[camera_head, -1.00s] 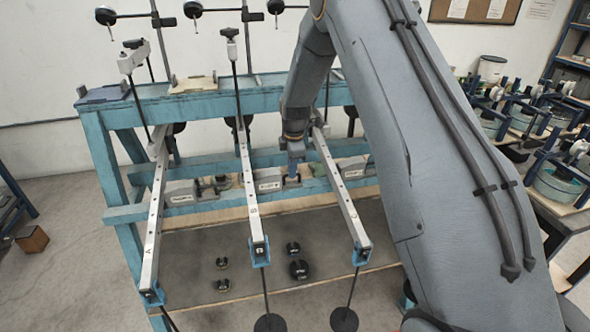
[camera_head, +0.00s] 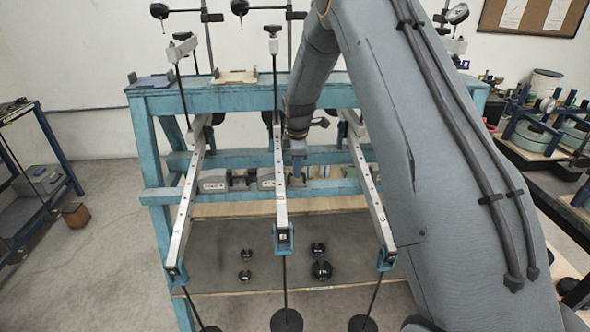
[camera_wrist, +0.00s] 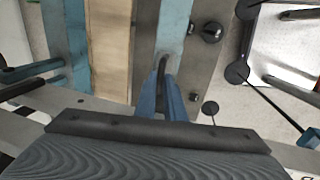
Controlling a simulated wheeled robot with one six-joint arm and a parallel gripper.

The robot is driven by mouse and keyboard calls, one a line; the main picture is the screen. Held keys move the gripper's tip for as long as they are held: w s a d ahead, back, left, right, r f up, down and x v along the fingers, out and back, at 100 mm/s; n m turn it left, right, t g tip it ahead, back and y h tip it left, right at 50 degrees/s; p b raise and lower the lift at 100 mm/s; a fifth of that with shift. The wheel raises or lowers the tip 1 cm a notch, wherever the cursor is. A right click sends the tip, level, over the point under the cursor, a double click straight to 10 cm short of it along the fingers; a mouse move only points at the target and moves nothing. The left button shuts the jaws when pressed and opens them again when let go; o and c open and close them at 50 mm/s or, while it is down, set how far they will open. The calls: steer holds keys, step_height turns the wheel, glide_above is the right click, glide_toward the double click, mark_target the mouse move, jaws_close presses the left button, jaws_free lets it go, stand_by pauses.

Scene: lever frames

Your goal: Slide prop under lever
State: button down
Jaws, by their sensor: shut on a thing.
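Three pale levers slope down from the blue frame: a left lever (camera_head: 187,215), a middle lever (camera_head: 280,180) and a right lever (camera_head: 372,195). A grey prop block (camera_head: 266,178) stands on the lower shelf and passes behind the middle lever in the head view. My gripper (camera_head: 298,174) is just right of that lever, shut at the prop's right end. In the wrist view my gripper's blue fingers (camera_wrist: 165,95) close around a dark upright piece. Contact between prop and lever cannot be told; the lever hides part of the prop.
Another grey block (camera_head: 211,184) stands on the shelf to the left, by the left lever. Small dark weights (camera_head: 321,270) lie on the board below. Dark discs hang on rods from the lever ends.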

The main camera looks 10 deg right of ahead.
steer(key=c, duration=1.8)
jaws_free()
steer(key=shift+a, duration=0.35)
steer(key=shift+c, duration=0.2)
steer(key=shift+d, duration=0.15)
steer(key=shift+r, duration=0.15)
steer(key=shift+r, duration=0.25)
step_height(320, 180, up, 7)
steer(key=s+b, duration=0.1)
steer(key=b, duration=0.1)
steer(key=shift+s, duration=0.25)
steer(key=s+a+m, duration=0.1)
steer(key=s+m, duration=1.5)
steer(key=s, duration=1.8)
steer(key=shift+s+f+g+b, duration=0.25)
steer(key=shift+f+g+b, duration=0.1)
steer(key=shift+g+b, duration=0.05)
